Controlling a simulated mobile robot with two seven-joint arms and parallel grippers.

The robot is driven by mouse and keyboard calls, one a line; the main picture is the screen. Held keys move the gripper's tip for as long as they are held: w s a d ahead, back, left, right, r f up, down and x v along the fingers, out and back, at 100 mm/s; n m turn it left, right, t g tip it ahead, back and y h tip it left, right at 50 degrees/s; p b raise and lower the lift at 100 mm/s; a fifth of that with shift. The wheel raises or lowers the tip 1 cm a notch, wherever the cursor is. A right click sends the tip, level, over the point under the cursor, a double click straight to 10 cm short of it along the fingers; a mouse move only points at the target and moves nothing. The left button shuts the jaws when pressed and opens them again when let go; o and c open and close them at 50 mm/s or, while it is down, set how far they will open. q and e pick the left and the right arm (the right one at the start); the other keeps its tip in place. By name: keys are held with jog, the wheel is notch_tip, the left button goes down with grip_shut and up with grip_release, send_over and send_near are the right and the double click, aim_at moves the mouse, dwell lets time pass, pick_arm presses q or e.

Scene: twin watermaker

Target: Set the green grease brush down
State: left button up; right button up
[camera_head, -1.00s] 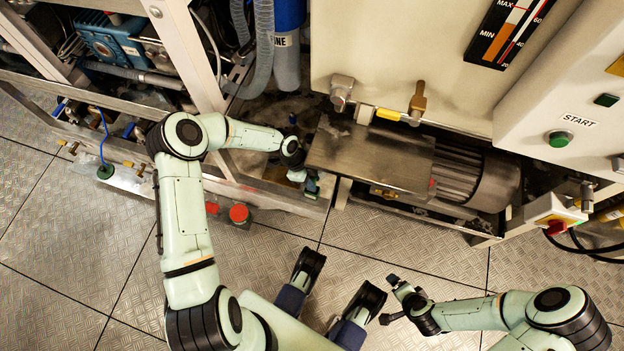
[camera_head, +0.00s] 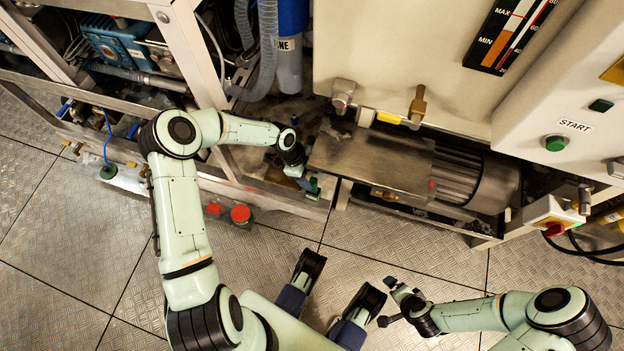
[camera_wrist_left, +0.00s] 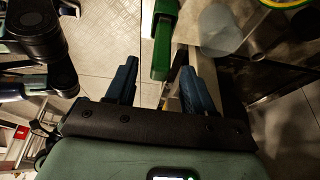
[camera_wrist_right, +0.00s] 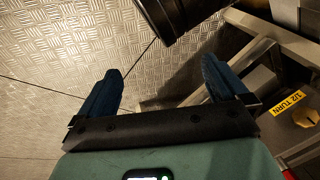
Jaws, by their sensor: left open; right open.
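The green grease brush (camera_head: 314,188) is at the near edge of the machine frame, left of the metal plate, small in the head view. In the left wrist view the green brush (camera_wrist_left: 162,45) shows as a long green piece running off the top edge. Its lower end lies between the fingertips, with gaps on both sides. My left gripper (camera_wrist_left: 158,72) is open around that end; in the head view the left gripper (camera_head: 306,183) is beside the brush. What the brush rests on is not clear. My right gripper (camera_head: 388,300) is open and empty over the floor.
A flat metal plate (camera_head: 370,155) and a motor (camera_head: 475,180) are right of the left gripper. A red knob (camera_head: 240,214) is on the low frame to its left. A clear cup-like thing (camera_wrist_left: 220,32) is right of the brush. The tiled floor (camera_head: 80,240) is free.

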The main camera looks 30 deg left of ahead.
pick_arm(q)
jog(key=w+p+v, duration=0.1)
jog(key=p+v, duration=0.1)
jog(key=v, duration=0.6)
jog(key=s+d+f+n+h, duration=0.1)
jog(key=s+d+f+n, duration=0.75)
jog(key=d, duration=0.35)
jog(key=s+f+n+y, duration=0.2)
jog(key=s+f+n, duration=0.2)
jog(key=s+n, duration=0.7)
jog(key=shift+s+f+n+t+y, duration=0.3)
jog(key=shift+s+n, duration=0.05)
jog(key=shift+s, duration=0.25)
pick_arm(e)
jog(key=shift+g+y, duration=0.3)
jog(key=shift+g, duration=0.4)
jog(key=s+r, duration=0.1)
jog(key=s+a+r, duration=0.1)
jog(key=s+a, duration=0.1)
jog(key=s, duration=0.1)
jog(key=shift+r, duration=0.4)
